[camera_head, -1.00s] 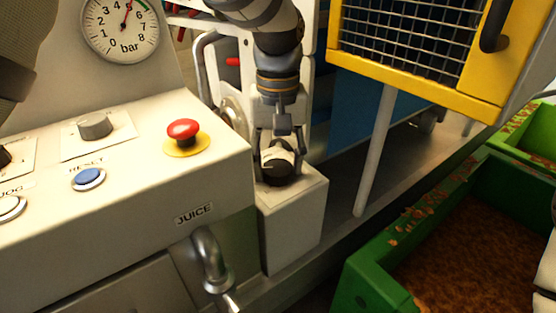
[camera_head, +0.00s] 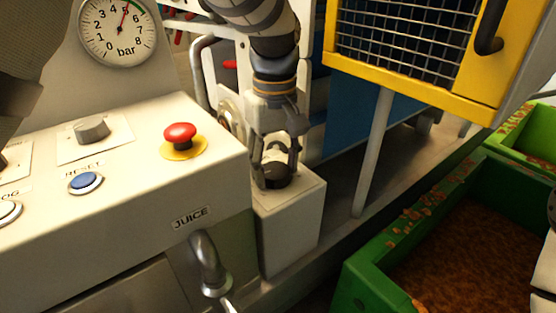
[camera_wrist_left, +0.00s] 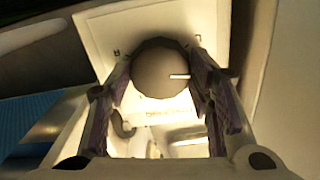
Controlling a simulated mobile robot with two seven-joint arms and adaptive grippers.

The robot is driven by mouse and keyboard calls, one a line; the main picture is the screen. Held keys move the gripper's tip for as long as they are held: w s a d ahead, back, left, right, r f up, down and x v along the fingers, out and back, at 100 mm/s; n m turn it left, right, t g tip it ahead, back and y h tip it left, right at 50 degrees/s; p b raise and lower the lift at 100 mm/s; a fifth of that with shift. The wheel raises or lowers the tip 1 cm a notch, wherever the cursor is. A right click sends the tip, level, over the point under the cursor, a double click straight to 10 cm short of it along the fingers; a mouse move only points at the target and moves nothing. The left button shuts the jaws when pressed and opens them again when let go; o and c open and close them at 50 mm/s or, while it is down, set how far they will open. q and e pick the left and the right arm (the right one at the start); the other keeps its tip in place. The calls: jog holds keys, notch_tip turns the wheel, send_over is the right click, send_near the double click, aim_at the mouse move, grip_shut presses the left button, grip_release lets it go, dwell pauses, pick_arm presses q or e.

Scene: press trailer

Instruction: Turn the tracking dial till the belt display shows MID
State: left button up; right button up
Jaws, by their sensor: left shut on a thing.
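The tracking dial (camera_head: 277,181) is a dark round knob on top of a white box beside the press console. My left gripper (camera_head: 275,170) comes down on it from above, its fingers around the knob. In the left wrist view the dial (camera_wrist_left: 158,68) is a grey-brown disc between the two fingers (camera_wrist_left: 165,85), with a white pointer line toward the right. No belt display reading can be made out. My right gripper is not in view.
A red stop button (camera_head: 180,134), a blue reset button (camera_head: 86,182) and a grey knob (camera_head: 91,129) sit on the console at left. A pressure gauge (camera_head: 117,30) stands behind. A yellow mesh guard (camera_head: 410,75) hangs right of the arm. Green crates (camera_head: 375,285) stand at lower right.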

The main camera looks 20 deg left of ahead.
aim_at(275, 170)
pick_arm(q)
jog(key=o, duration=1.2)
notch_tip(275, 170, up, 12)
